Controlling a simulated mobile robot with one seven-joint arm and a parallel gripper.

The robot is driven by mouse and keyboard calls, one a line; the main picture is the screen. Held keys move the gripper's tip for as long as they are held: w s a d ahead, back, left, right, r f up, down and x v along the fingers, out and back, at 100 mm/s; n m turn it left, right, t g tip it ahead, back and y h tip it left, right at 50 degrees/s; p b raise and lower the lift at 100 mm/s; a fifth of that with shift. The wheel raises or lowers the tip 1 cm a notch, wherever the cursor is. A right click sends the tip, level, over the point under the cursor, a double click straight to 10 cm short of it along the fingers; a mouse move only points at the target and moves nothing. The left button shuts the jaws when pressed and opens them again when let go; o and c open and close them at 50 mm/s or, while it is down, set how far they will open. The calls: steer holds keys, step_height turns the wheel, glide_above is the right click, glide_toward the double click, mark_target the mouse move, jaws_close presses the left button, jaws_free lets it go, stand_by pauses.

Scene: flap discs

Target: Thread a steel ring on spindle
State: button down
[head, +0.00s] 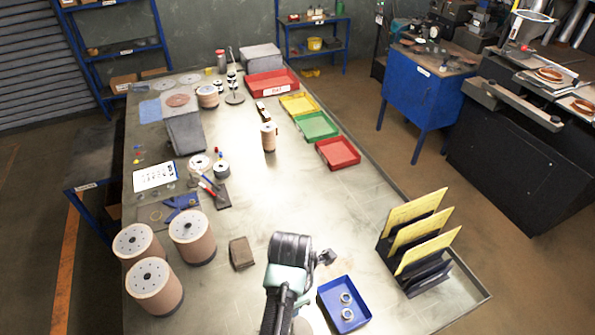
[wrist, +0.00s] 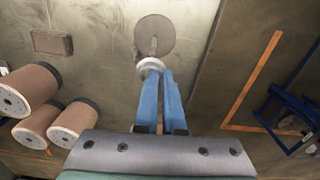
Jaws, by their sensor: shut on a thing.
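In the wrist view the blue fingers of my gripper (wrist: 158,72) are shut on a pale steel ring (wrist: 149,64) at their tips. Beyond it stands the spindle (wrist: 154,46), a thin post on a round grey-brown base (wrist: 157,30). The ring overlaps the near end of the post in this view; I cannot tell whether it is around the post or only in front of it. In the head view my arm hides the ring and the post. Two more steel rings (head: 346,298) lie in a blue tray (head: 327,300) right of my arm.
A brown block (head: 241,253) and several large tan cylinders (head: 192,236) stand left of my arm. A rack with yellow sheets (head: 418,232) stands to the right, near the table edge. The table's middle (head: 300,195) is clear. Red, green and yellow trays line the far right edge.

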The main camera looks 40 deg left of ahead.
steer(key=shift+w+a+f+b, duration=0.1)
steer(key=shift+f+b, duration=0.75)
steer(key=shift+f, duration=1.85)
steer(key=shift+f+b, duration=0.55)
steer(key=shift+f, duration=0.4)
steer(key=c, duration=0.9)
jaws_free()
steer(key=shift+c, duration=0.2)
step_height(320, 180, up, 13)
steer(key=p, duration=0.1)
